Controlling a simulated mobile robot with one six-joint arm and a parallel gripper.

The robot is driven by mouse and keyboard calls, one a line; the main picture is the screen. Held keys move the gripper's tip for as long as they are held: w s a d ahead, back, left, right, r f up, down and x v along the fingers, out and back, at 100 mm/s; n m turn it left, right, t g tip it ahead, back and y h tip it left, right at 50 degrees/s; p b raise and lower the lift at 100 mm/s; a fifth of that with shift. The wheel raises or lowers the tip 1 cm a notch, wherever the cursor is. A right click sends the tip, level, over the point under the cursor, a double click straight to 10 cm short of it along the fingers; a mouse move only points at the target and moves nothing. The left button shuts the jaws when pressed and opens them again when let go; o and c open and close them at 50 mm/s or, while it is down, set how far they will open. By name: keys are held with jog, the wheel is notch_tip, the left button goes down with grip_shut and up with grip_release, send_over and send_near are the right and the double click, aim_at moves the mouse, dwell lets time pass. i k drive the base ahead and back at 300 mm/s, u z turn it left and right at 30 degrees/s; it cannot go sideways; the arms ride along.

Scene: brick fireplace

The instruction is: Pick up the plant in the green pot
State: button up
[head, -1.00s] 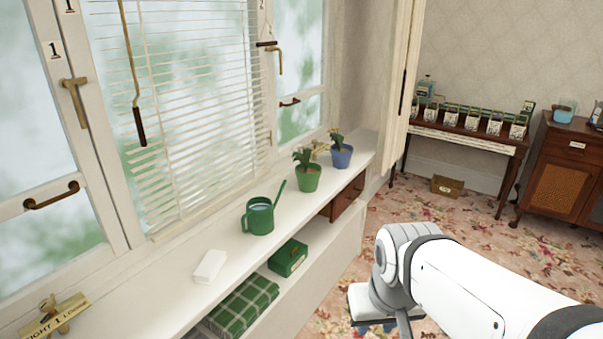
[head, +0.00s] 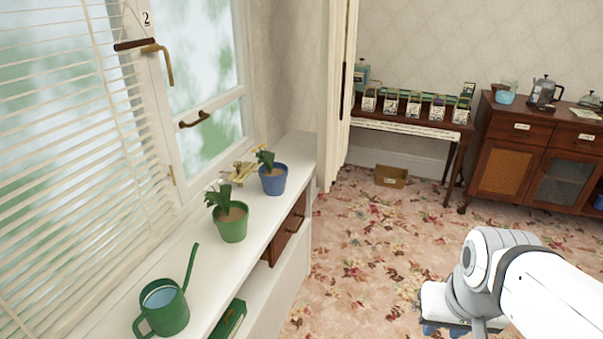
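The plant in the green pot (head: 231,224) stands upright on the white window sill, with green leaves above brown soil. A plant in a blue pot (head: 273,180) stands just behind it to the right. My gripper (head: 450,328) is at the lower right, over the carpet and well apart from the pots. Only its upper part and bits of blue show; the fingertips are cut off by the frame's bottom edge, so its opening is hidden.
A green watering can (head: 165,309) stands on the sill (head: 196,270) in front of the green pot. Window blinds (head: 70,160) hang at the left. A brass-coloured object (head: 238,173) lies behind the pots. Patterned carpet (head: 360,240) is clear to the right.

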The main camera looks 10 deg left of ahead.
aim_at(231, 217)
jog(key=u, duration=0.1)
jog(key=i, duration=1.4)
jog(key=u, duration=0.9)
jog(key=k, duration=0.75)
jog(key=u, duration=0.2)
jog(key=i, duration=0.8)
jog(key=z, duration=0.1)
